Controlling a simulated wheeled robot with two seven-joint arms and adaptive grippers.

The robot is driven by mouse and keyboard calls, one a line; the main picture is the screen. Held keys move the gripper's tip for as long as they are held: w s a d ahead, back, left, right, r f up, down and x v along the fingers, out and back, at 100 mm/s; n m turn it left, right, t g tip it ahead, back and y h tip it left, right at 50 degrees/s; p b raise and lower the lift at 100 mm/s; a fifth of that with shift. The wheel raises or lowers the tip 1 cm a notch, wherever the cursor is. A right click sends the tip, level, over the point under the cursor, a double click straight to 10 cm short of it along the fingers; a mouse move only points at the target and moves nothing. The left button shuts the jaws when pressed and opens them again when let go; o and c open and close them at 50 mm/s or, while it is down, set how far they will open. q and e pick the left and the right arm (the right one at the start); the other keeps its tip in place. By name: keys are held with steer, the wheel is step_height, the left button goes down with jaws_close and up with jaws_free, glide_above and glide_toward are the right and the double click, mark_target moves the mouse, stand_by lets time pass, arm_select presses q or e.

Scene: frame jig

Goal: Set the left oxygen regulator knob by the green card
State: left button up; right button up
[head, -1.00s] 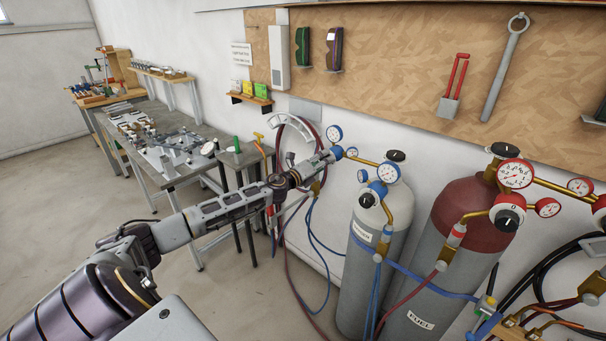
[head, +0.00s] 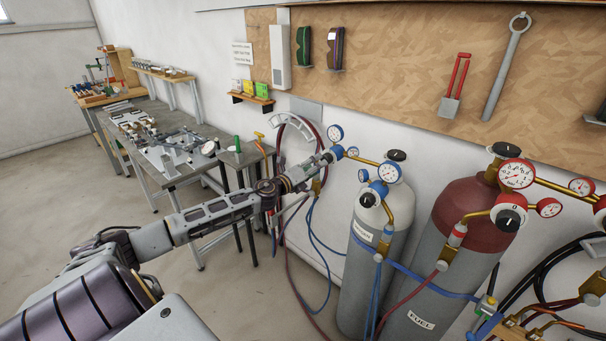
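A green card (head: 249,88) stands among coloured cards on a small wall shelf. My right gripper is out of view.
A grey oxygen cylinder (head: 364,275) with blue-rimmed gauges stands right of the gripper. A red-topped fuel cylinder (head: 447,268) is further right. Hoses hang around the cylinders. A workbench (head: 172,180) with parts stands behind my arm. Open floor lies at the left.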

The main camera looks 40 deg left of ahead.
arm_select(q)
steer(key=shift+s+a, duration=0.2)
steer(key=shift+s, duration=2.6)
